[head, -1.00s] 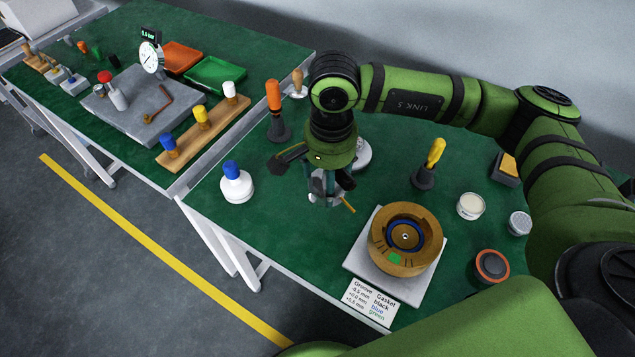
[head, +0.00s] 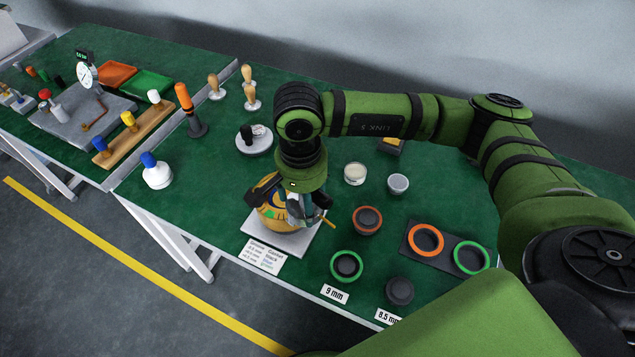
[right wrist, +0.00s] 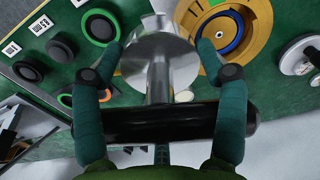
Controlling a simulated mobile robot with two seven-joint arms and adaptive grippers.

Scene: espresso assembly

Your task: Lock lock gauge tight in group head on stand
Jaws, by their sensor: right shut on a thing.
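The group head (head: 268,214) is a brass-coloured ring on a pale square stand plate (head: 301,243). In the right wrist view the group head (right wrist: 262,30) shows at upper right with a blue ring inside. My right gripper (head: 308,212) hangs in front of the group head and hides much of it. In the right wrist view my right gripper (right wrist: 158,75) is shut on the lock gauge (right wrist: 160,58), a grey metal disc and stem with a black crossbar. The gauge disc appears beside the group head's opening, not seated in it. My left gripper is out of view.
A label card (head: 263,254) lies before the stand. To the right are a dark cup with orange-brown rim (head: 367,220), a green ring (head: 347,265) and a tray (head: 448,253) with orange and green rings. A blue-capped white bottle (head: 156,172) stands left.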

